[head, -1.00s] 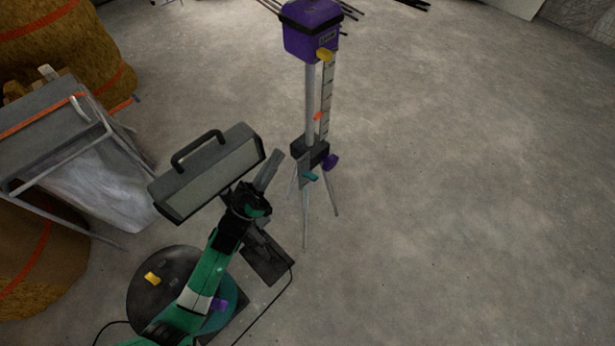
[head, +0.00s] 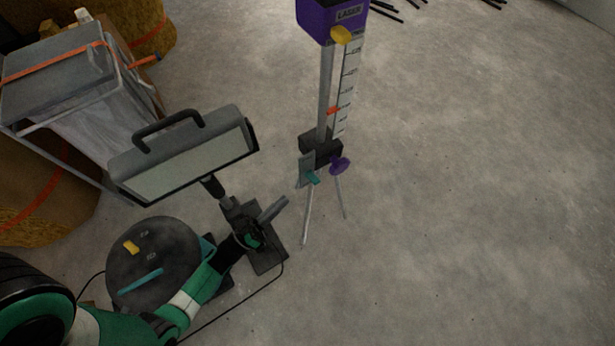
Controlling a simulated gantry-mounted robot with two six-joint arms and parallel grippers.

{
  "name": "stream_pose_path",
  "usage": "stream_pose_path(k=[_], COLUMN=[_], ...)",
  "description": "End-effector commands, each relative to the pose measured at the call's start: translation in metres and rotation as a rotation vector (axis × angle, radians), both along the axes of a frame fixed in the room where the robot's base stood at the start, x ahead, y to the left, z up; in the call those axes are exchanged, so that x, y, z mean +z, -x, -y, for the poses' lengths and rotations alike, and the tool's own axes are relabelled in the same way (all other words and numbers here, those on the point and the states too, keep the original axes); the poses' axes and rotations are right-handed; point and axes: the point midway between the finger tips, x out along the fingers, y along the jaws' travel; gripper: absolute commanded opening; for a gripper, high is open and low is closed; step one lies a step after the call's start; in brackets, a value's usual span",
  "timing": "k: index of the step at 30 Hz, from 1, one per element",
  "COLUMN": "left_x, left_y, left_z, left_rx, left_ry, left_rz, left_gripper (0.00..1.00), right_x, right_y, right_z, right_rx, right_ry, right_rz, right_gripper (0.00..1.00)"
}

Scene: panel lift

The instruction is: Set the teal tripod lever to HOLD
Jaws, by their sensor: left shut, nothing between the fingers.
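The tripod (head: 325,95) stands on the floor, carrying a purple laser box (head: 330,16) at its top. The teal lever (head: 313,178) sits low on the tripod, by a small grey plate (head: 304,170); any marking there is too small to read. My left gripper (head: 283,203) is shut and empty, below and left of the teal lever in the head view, apart from it. My right gripper is not in view.
A purple knob (head: 340,166) is just right of the teal lever. A work lamp (head: 185,160) stands left of the tripod, near my left arm. A dark round base (head: 150,285) has a yellow lever (head: 131,248) and a teal bar (head: 140,280). Floor on the right is clear.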

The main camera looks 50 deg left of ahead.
Motion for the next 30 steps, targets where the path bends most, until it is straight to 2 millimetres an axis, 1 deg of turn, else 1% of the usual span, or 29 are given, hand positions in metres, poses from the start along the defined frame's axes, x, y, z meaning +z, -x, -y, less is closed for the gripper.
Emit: stream_pose_path(k=[5, 12, 16, 21, 30], left_x=[0.006, 0.019, 0.025, 0.029, 0.03], left_y=[-0.02, -0.065, -0.083, -0.093, -0.093], left_z=[0.001, -0.001, -0.002, -0.003, -0.003], left_rx=[-0.006, -0.003, -0.001, 0.0, 0.0], left_ry=[-0.001, -0.001, -0.002, 0.0, 0.0], left_rz=[0.004, 0.005, 0.003, 0.001, 0.001], left_gripper=[0.0, 0.0, 0.0, 0.0, 0.0], right_x=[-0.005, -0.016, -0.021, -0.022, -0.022], right_y=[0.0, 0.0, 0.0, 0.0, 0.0], right_z=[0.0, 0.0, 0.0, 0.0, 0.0], right_rx=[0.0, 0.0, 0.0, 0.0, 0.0], right_ry=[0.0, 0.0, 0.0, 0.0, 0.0], right_rz=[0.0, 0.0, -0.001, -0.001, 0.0], right_gripper=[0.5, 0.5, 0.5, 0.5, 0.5])
